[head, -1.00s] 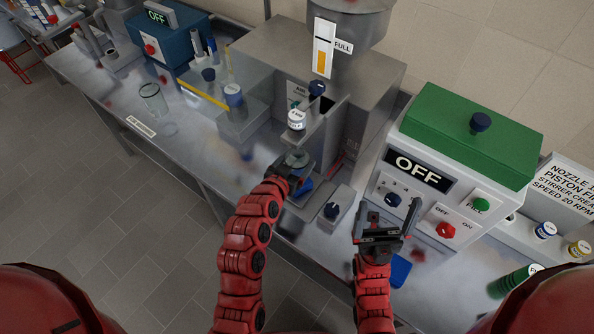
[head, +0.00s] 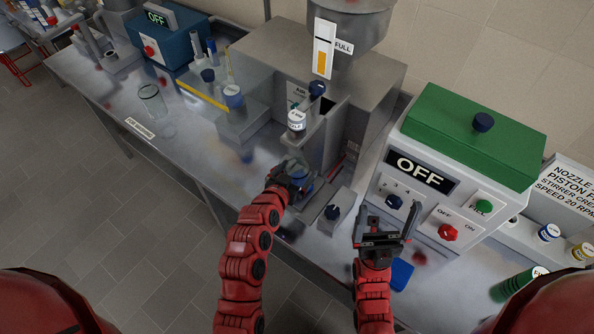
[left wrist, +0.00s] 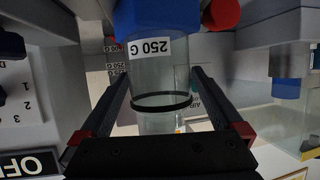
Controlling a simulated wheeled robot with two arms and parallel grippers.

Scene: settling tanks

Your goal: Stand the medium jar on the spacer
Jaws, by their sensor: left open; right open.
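A clear glass jar with a black ring and a white "250 G" label (left wrist: 155,90) stands between my left gripper's fingers in the left wrist view. Its labelled end meets a blue block (left wrist: 155,18), which looks like the spacer; whether the jar rests fully on it I cannot tell. My left gripper (head: 293,178) is open around the jar, below the filler nozzle, and largely hides jar and block in the head view. It also shows in the left wrist view (left wrist: 160,110). My right gripper (head: 388,222) is open and empty, in front of the OFF control box.
The steel filler (head: 370,110) rises close behind my left gripper, with a labelled white nozzle (head: 296,120) overhead. The control box (head: 440,180) stands to the right. Another glass jar (head: 152,104) stands at the left of the bench. A small knob box (head: 333,213) sits between my grippers.

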